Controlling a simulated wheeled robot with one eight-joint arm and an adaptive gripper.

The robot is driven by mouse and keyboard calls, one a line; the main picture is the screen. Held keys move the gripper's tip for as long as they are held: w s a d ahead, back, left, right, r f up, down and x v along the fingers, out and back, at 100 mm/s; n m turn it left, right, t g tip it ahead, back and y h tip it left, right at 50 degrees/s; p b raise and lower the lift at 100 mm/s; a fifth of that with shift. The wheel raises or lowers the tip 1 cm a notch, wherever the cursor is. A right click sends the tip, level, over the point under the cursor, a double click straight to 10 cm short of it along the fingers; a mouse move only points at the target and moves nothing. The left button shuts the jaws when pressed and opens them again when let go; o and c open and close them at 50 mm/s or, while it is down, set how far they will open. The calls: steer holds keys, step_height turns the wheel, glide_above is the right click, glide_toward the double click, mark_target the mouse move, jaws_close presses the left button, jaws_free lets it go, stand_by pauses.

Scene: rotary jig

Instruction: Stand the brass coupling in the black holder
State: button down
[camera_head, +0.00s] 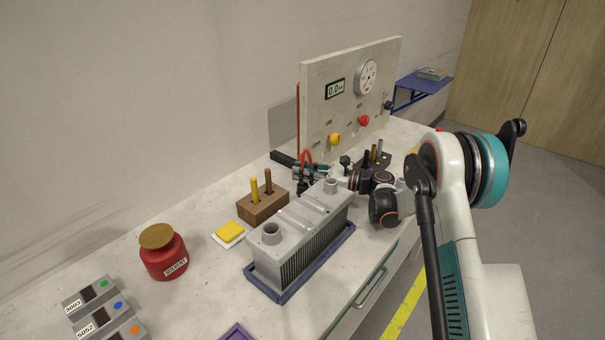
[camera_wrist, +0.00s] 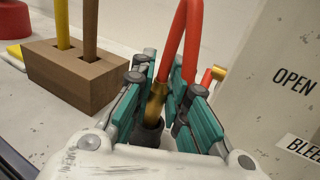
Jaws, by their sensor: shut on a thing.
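My gripper (camera_head: 306,171) is at the back of the bench, in front of the upright panel. In the wrist view its teal fingers (camera_wrist: 166,88) are closed around the brass coupling (camera_wrist: 155,104). A red hose (camera_wrist: 179,38) rises from the coupling and bends over; its red arch (camera_head: 306,156) also shows in the head view. A dark cylinder (camera_wrist: 150,133) sits just below the brass; I cannot tell whether it is part of the coupling or something else. A dark stand with upright rods (camera_head: 374,158) is partly hidden behind my arm; I cannot tell whether it is the black holder.
A grey finned block (camera_head: 300,240) on a blue tray (camera_head: 279,297) fills the bench front. A wooden block with two rods (camera_head: 263,205) stands left of my gripper. The control panel (camera_head: 320,95) rises close behind. A red jar (camera_head: 164,256) stands at the left.

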steer(key=shift+f, duration=0.1)
steer(key=shift+f, duration=0.1)
steer(key=c, duration=1.6)
jaws_free()
steer(key=shift+o, duration=0.2)
